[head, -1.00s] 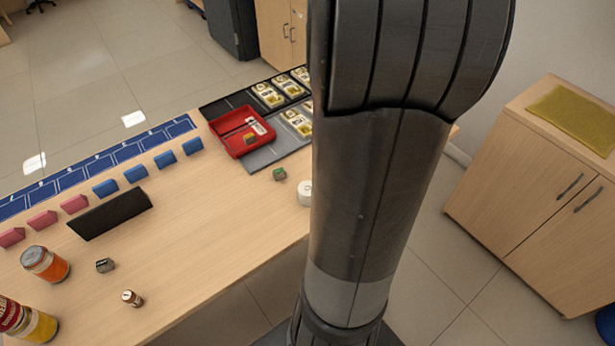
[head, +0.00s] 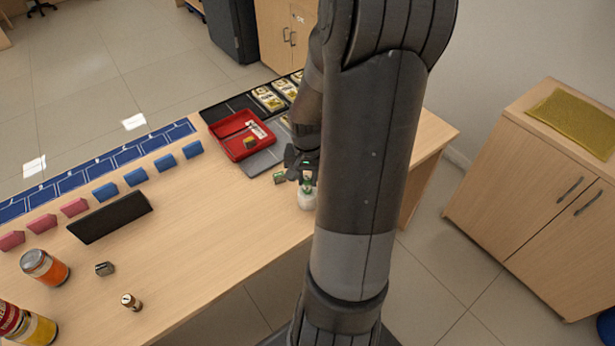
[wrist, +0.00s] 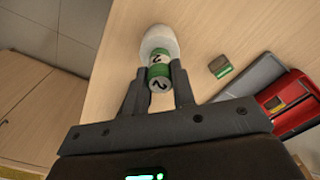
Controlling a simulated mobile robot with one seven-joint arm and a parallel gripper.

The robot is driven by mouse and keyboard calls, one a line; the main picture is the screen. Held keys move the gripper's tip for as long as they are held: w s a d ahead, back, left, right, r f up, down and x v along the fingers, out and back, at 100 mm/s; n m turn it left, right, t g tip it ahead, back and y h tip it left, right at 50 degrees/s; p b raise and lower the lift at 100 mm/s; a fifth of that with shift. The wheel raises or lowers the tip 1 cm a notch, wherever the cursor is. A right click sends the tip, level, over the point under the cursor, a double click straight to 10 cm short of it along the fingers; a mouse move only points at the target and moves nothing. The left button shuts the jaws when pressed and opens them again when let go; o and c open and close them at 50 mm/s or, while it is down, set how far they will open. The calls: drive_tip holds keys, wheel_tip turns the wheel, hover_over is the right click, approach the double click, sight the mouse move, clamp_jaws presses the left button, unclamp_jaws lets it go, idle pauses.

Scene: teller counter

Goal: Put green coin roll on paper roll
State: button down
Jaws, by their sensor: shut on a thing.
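The green coin roll (wrist: 159,75), green and pale with dark "2" marks, is between the fingers of my gripper (wrist: 161,88) in the wrist view. My gripper is shut on it. The white paper roll (wrist: 158,40) stands just beyond it and the coin roll overlaps it in that view. In the head view my gripper (head: 303,168) is right above the paper roll (head: 307,200), with a bit of green at its top. I cannot tell whether coin roll and paper roll touch. My arm hides part of the counter there.
A small green-sided block (head: 279,177) lies left of the paper roll. A red tray (head: 233,147) is beyond it. A dark wedge (head: 110,216), orange jar (head: 45,266) and small brown bottle (head: 131,301) are on the left. The counter's middle (head: 210,220) is clear.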

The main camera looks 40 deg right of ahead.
sight(308, 177)
drive_tip(key=c, duration=1.2)
unclamp_jaws()
drive_tip(key=shift+f, duration=0.1)
wheel_tip(308, 177, up, 12)
drive_tip(key=s+a+r+n+t, duration=0.2)
drive_tip(key=s+a+r+n, duration=0.2)
drive_tip(key=a, duration=0.6)
drive_tip(key=s+a+r+n+t, duration=0.3)
drive_tip(key=s+a+r+n, duration=0.2)
drive_tip(key=a+r, duration=0.4)
drive_tip(key=shift+s+a+r+t, duration=0.2)
drive_tip(key=shift+s+a+t, duration=0.1)
drive_tip(key=shift+s+a, duration=0.2)
